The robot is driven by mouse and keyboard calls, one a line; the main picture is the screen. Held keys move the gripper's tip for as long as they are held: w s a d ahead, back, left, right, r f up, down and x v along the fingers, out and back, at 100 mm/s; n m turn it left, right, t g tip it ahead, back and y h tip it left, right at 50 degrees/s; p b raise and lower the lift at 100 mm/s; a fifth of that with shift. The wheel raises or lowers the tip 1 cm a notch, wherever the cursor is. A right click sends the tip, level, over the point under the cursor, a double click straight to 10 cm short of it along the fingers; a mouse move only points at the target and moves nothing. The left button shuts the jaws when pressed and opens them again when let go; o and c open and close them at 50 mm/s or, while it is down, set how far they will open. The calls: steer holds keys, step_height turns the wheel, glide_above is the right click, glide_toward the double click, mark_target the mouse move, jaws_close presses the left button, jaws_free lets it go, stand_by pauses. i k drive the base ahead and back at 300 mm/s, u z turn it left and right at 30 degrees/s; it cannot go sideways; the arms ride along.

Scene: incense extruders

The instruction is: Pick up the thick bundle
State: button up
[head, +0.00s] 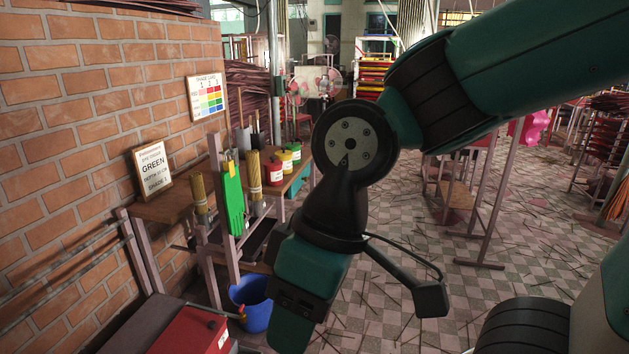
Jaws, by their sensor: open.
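Two upright bundles of tan sticks stand at the bench by the brick wall, one on the left (200,193) and one on the right (254,176). Each has a paler band low down. The right one looks a little wider, but I cannot tell surely which is the thick bundle. My gripper (292,325) hangs at the lower middle, to the right of and nearer than both bundles, apart from them. It is open; its fingertips are hard to make out, and I see nothing held.
A green hanging glove (233,200) is between the bundles. Red (274,172), yellow and green jars stand behind. A sign reading GREEN (152,168) leans on the wall. A blue bucket (251,305) and a red box (190,333) are below. Tiled floor (385,270) with scattered sticks lies right.

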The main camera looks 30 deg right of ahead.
mark_target(252, 157)
steer(key=u, duration=0.2)
steer(key=k, duration=0.65)
steer(key=z, duration=0.1)
steer(key=i, duration=0.55)
steer(key=z, duration=1.35)
steer(key=i, duration=1.5)
steer(key=u, duration=0.45)
steer(key=i, duration=0.65)
steer(key=u, duration=1.1)
steer(key=i, duration=0.4)
steer(key=u, duration=0.4)
